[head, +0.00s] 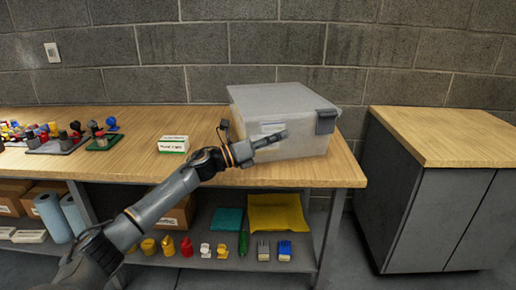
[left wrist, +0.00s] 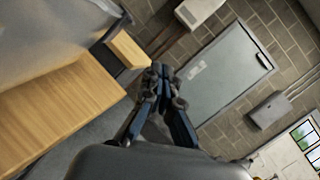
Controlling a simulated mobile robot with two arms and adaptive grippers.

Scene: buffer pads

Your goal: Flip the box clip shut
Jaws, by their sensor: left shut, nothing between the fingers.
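A pale translucent box (head: 295,99) with a lid stands at the right end of the wooden workbench. A dark grey clip (head: 326,122) sits at the front right of the box, at the lid's edge; I cannot tell whether it is fully latched. My left gripper (head: 284,134) is shut and empty in front of the box's front face, left of the clip and pointing right. In the left wrist view its fingers (left wrist: 159,75) meet, with nothing between them. A grey surface, likely the box (left wrist: 60,30), fills that view's upper left. My right gripper is not in view.
The workbench (head: 205,121) holds a small white-and-green box (head: 173,144) and several stamps at left. Its lower shelf has pads, bottles and brushes. A grey cabinet (head: 440,140) stands at right, across a gap. The bench between stamps and box is mostly clear.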

